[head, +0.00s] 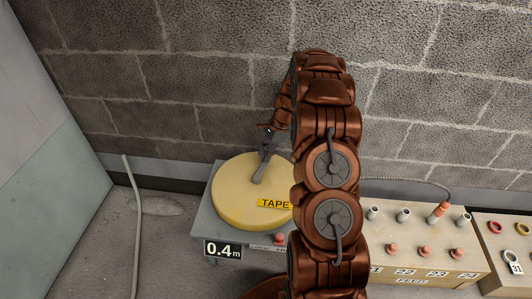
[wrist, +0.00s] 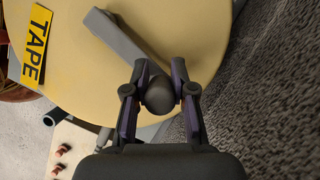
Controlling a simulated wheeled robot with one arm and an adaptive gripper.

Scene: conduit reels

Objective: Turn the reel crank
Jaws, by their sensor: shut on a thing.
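A yellow round reel (head: 232,192) with a yellow "TAPE" label (head: 274,203) lies on a grey stand. A grey crank (head: 263,168) crosses its top, running from near the middle toward the back right edge. In the wrist view the crank arm (wrist: 126,36) leads to a dark round knob (wrist: 160,97). My gripper (wrist: 163,86) is shut on this knob, with one finger on each side. In the head view my gripper (head: 268,138) is small and partly hidden at the reel's back edge, and my arm covers the reel's right side.
A "0.4 m" display (head: 222,250) is on the stand's front. To the right is a beige "FEED" box (head: 430,248) with several pipe stubs and red knobs. Another box (head: 506,250) with coloured rings stands farther right.

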